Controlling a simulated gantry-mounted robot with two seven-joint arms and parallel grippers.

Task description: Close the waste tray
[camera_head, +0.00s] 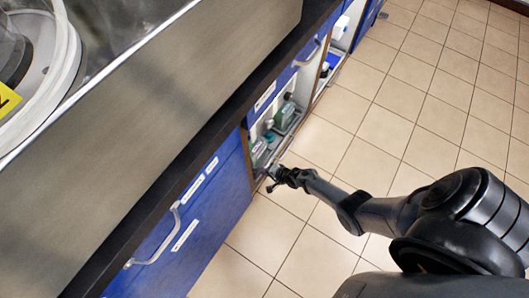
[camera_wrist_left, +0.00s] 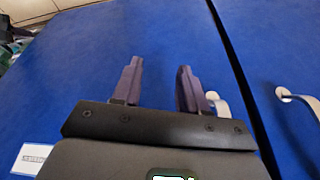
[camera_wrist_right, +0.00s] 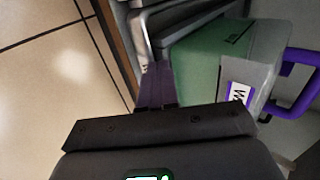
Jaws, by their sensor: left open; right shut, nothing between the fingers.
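The waste tray (camera_head: 290,130) is a grey tray low in an open bay of the blue cabinet. It carries green-and-clear containers (camera_head: 284,115). In the right wrist view, a grey tray rim (camera_wrist_right: 148,45) shows beside a green container (camera_wrist_right: 205,65) with a "W" label and purple handle. My right gripper (camera_head: 270,178) is at the near end of the tray. Its fingers (camera_wrist_right: 157,85) are shut and empty, close to the rim and container; contact is unclear. My left gripper (camera_wrist_left: 157,85) is open and empty before a blue cabinet front, out of the head view.
Blue cabinet doors (camera_head: 205,215) with a pale handle (camera_head: 155,240) flank the bay. Handles (camera_wrist_left: 220,105) also show in the left wrist view. A dark counter edge (camera_head: 205,130) overhangs the fronts. The tiled floor (camera_head: 400,90) to the right is clear except for my right arm.

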